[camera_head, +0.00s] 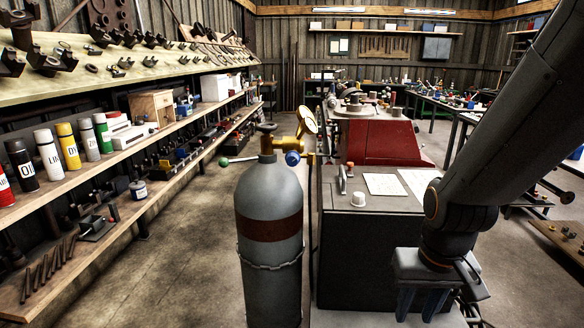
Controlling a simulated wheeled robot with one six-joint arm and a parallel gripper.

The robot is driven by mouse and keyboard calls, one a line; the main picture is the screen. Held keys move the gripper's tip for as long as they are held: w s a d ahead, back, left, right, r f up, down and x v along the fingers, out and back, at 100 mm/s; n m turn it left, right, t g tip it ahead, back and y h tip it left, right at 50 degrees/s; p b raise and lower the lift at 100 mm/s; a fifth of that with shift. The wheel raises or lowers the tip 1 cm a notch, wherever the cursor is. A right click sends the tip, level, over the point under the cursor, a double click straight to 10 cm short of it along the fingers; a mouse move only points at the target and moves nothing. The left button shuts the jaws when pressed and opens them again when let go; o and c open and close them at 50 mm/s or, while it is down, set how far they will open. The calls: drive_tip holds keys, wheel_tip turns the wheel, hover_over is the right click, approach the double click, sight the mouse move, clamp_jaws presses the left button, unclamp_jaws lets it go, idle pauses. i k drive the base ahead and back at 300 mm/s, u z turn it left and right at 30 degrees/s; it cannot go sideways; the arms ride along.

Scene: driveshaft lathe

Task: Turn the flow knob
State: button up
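A grey gas cylinder (269,235) with a dark red band stands upright at the centre, a chain around it. A brass regulator (290,139) with a round gauge sits on top, beside a dark valve handwheel (267,127). A blue knob (292,158) projects from the regulator's lower side; it looks like the flow knob, but I see no label. My gripper (421,306) hangs at the lower right, pointing down, well to the right of the cylinder and apart from the knob. Its two blue fingers stand apart with nothing visible between them; the tips are partly unclear.
A dark cabinet (365,255) stands right of the cylinder, with a white knob (358,199), a lever (342,180) and papers (386,184) on top. A red machine (382,143) is behind it. Shelves with spray cans (47,154) line the left; the floor between is clear.

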sight(293, 158)
drive_tip(key=z, duration=2.75)
drive_tip(key=k, duration=0.9)
drive_tip(key=u, duration=2.25)
